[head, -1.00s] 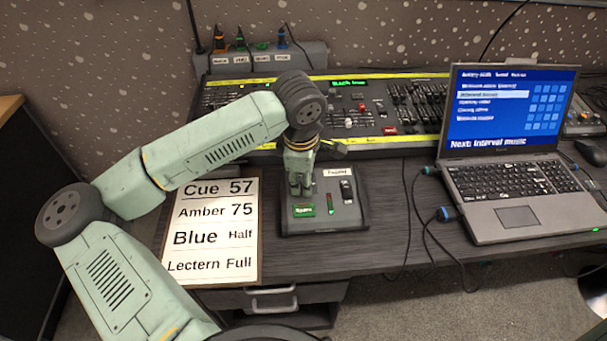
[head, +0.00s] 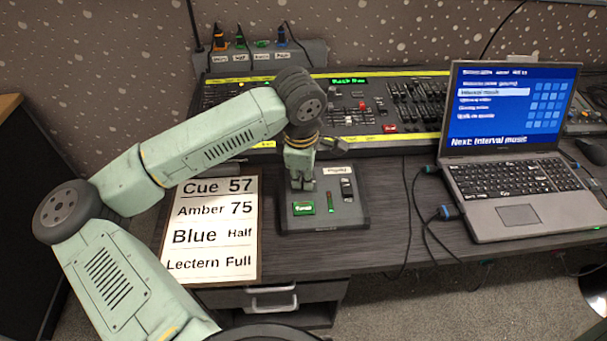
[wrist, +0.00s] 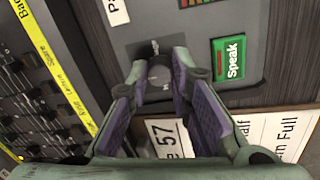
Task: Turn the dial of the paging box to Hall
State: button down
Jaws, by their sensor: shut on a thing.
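The paging box (head: 335,221) is a grey box on the desk, with a green Speak button, a small indicator and a dark switch. My gripper (head: 300,184) points down over its left part, behind the Speak button. In the wrist view my gripper (wrist: 160,72) is shut on the dark round dial (wrist: 159,78), one purple-padded finger on each side. The Speak button (wrist: 229,58) lies to the right of the fingers there. The dial is hidden by the gripper in the head view. Its position marks, including Hall, cannot be read.
A cue sheet (head: 213,222) lies left of the box. The lighting desk (head: 350,110) with faders stands behind it, and an open laptop (head: 515,150) is to the right with cables (head: 432,225) trailing between. Bare desk shows just right of the box.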

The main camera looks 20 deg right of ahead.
jog(key=n+b, duration=0.1)
jog(key=b, duration=0.2)
jog(key=f+n+b, duration=0.1)
jog(key=n+b, duration=0.1)
jog(key=b, duration=0.1)
jog(key=n+b, duration=0.5)
jog(key=b, duration=0.1)
jog(key=shift+r, duration=0.15)
jog(key=n+b, duration=0.4)
jog(key=shift+r+y+b, duration=0.1)
jog(key=shift+y+b, duration=0.2)
jog(key=shift+b, duration=0.1)
jog(key=n+b, duration=0.1)
jog(key=n, duration=0.2)
jog(key=n+b, duration=0.2)
jog(key=shift+r+n, duration=0.2)
jog(key=shift+n, duration=0.2)
jog(key=shift+s, duration=0.1)
jog(key=c, duration=1.4)
grip_release()
jog(key=shift+d, duration=0.1)
jog(key=shift+c, duration=0.2)
jog(key=shift+r, duration=0.1)
